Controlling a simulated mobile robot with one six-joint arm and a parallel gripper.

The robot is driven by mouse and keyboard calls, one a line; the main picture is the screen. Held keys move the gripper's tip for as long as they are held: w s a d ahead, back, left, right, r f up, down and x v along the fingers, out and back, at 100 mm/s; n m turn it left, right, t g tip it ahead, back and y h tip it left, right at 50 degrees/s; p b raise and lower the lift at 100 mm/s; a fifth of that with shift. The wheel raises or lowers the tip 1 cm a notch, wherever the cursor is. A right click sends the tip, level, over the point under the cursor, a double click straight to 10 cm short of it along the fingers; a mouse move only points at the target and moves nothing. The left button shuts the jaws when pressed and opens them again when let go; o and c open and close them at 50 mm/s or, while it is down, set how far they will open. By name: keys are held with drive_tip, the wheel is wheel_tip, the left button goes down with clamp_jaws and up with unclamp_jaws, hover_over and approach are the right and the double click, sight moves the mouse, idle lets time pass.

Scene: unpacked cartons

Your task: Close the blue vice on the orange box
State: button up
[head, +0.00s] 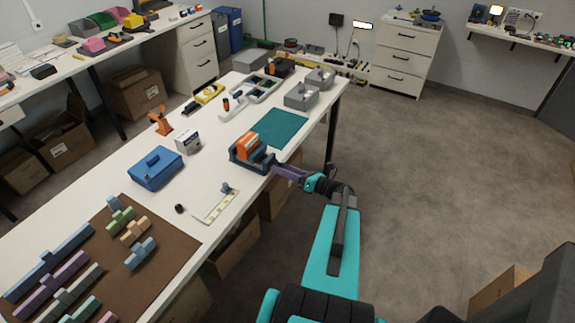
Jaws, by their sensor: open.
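The blue vice (238,158) stands near the right edge of the white table, in the middle of the head view. The orange box (247,144) sits upright between its jaws; any gap beside it is too small to tell. A purple-grey bar (289,172) runs from the vice's right side out past the table edge. My gripper (311,182) is open at the bar's outer end, beyond the table edge. Whether it touches the bar cannot be told. The fingers are small and partly hidden by the wrist.
A teal mat (279,128) lies behind the vice. Cartons (233,246) stand under the table.

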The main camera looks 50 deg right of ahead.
drive_tip(key=b+v, duration=0.3)
drive_tip(key=v, duration=1)
drive_tip(key=shift+s+b, duration=0.2)
drive_tip(key=shift+b, duration=0.15)
drive_tip(key=w+a+f+n+g+y, duration=0.4)
drive_tip(key=a+f, duration=0.3)
drive_tip(key=a, duration=0.4)
drive_tip(key=w+a+f+n+g+y, duration=0.1)
drive_tip(key=w+a+f+n+g, duration=0.25)
drive_tip(key=a+f+n, duration=0.6)
drive_tip(key=s+a+f+n+g, duration=0.2)
drive_tip(key=a+f+n+g, duration=0.15)
drive_tip(key=a, duration=0.45)
drive_tip(key=s+a+f+n+g, duration=0.2)
drive_tip(key=a+g, duration=0.2)
drive_tip(key=a, duration=0.3)
drive_tip(key=s+a+f+n+g+h, duration=0.2)
drive_tip(key=s+a+f+n+h, duration=0.1)
drive_tip(key=n, duration=0.4)
drive_tip(key=s+a+f+n+g+h, duration=0.3)
drive_tip(key=s+n, duration=0.3)
drive_tip(key=n, duration=0.1)
drive_tip(key=s+a+f+n+g+h, duration=0.3)
drive_tip(key=s+n, duration=0.2)
drive_tip(key=n, duration=0.2)
drive_tip(key=shift+s+a+f+h, duration=0.1)
drive_tip(key=shift+s+a+h, duration=0.1)
drive_tip(key=shift+s+h, duration=0.1)
